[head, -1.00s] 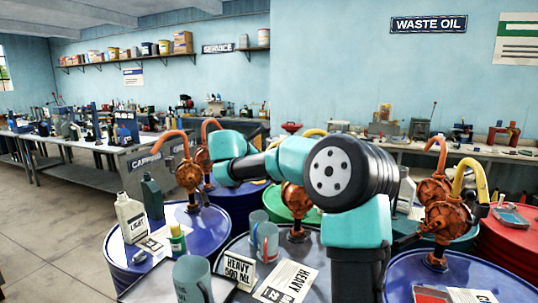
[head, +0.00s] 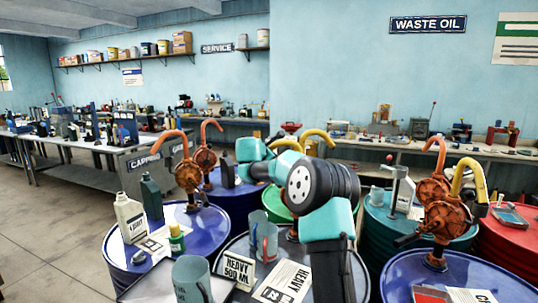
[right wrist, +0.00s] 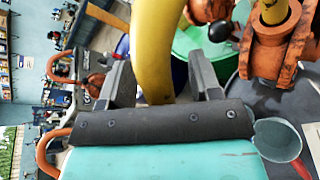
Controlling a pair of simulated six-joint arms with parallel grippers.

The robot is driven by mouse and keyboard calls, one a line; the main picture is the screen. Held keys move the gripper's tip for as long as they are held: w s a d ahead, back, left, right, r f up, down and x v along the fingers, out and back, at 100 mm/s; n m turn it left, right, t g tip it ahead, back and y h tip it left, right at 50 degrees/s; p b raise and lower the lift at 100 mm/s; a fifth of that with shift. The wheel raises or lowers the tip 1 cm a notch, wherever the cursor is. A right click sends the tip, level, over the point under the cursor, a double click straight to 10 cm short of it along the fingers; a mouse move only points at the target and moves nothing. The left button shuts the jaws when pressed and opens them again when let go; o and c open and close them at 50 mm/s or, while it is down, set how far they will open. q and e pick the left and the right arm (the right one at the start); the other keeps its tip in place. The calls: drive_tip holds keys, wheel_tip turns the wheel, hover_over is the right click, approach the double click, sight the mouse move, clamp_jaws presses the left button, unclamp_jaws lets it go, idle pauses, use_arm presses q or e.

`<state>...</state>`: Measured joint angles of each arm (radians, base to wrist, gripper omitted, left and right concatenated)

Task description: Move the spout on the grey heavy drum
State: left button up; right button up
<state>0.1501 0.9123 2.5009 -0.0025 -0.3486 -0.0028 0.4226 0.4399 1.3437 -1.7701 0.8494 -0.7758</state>
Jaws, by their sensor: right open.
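The grey heavy drum (head: 225,262) stands at the front centre of the head view, with HEAVY cards on its top. It also shows in the right wrist view (right wrist: 245,100). A curved yellow spout (right wrist: 155,35) runs down between the jaws of my right gripper (right wrist: 160,82), which is open with one finger on each side. I cannot tell whether a finger touches it. A rusty orange pump (right wrist: 275,50) is beside it. In the head view a yellow spout (head: 287,144) shows behind my right arm, which hides the pump and gripper. My left gripper is out of view.
Blue drums stand left (head: 115,240) and right (head: 395,270), with a teal drum (head: 375,225) behind. Bottles (head: 130,218) stand on the left drum. Neighbouring pumps (head: 440,220) rise close by.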

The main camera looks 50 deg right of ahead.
drive_tip(key=shift+w+d, duration=0.1)
drive_tip(key=shift+d, duration=0.1)
clamp_jaws()
idle(0.5)
